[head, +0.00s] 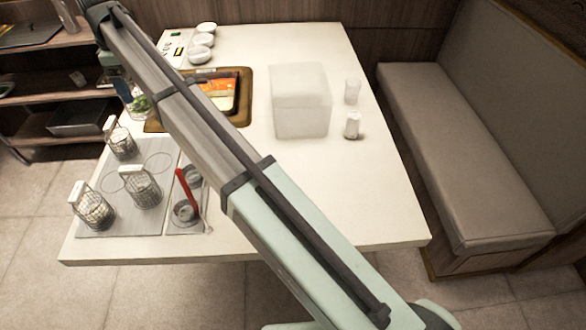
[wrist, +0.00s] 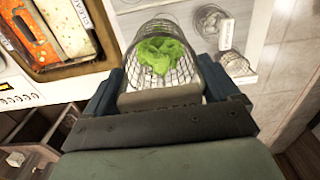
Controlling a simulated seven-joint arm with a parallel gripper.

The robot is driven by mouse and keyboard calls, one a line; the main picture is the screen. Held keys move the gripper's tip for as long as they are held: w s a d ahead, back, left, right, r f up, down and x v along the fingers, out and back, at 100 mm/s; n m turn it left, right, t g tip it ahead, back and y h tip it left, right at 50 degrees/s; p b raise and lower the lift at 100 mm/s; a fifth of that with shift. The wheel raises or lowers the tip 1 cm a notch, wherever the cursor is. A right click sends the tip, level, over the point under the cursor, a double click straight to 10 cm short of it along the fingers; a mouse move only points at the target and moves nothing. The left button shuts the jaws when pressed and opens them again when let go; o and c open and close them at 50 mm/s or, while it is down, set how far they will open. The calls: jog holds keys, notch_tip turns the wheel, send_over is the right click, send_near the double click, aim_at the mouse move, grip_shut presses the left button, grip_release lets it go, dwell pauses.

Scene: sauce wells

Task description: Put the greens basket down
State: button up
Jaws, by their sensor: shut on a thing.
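The greens basket (wrist: 185,38) is a wire basket with bright green leaves (wrist: 160,55) inside. My gripper (wrist: 160,88) is shut on its pale lettered handle plate, with one dark finger on each side. In the head view the greens basket (head: 140,105) shows small at the table's far left edge, beside the brown tray, partly hidden by my arm. My gripper (head: 122,84) is above it there. It seems held off the table, but its exact height is unclear. A grey mat (head: 120,222) with ring outlines lies at the table's front left; some rings are bare.
Wire baskets (head: 120,143), (head: 143,190) and (head: 93,212) stand on the mat. A sauce-well holder (head: 175,222) with a red-handled tool is beside it. A brown tray (head: 243,112), white box (head: 301,100), shakers (head: 352,125) and bowls (head: 200,54) stand farther back. The table's right front is clear.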

jog(key=s+d, duration=0.3)
jog(key=d, duration=1.8)
jog(key=s+d, duration=0.3)
jog(key=d, duration=1.8)
notch_tip(320, 180, down, 22)
jog(key=shift+r, duration=0.2)
jog(key=o, duration=1.4)
jog(key=shift+f, duration=0.1)
notch_tip(320, 180, up, 12)
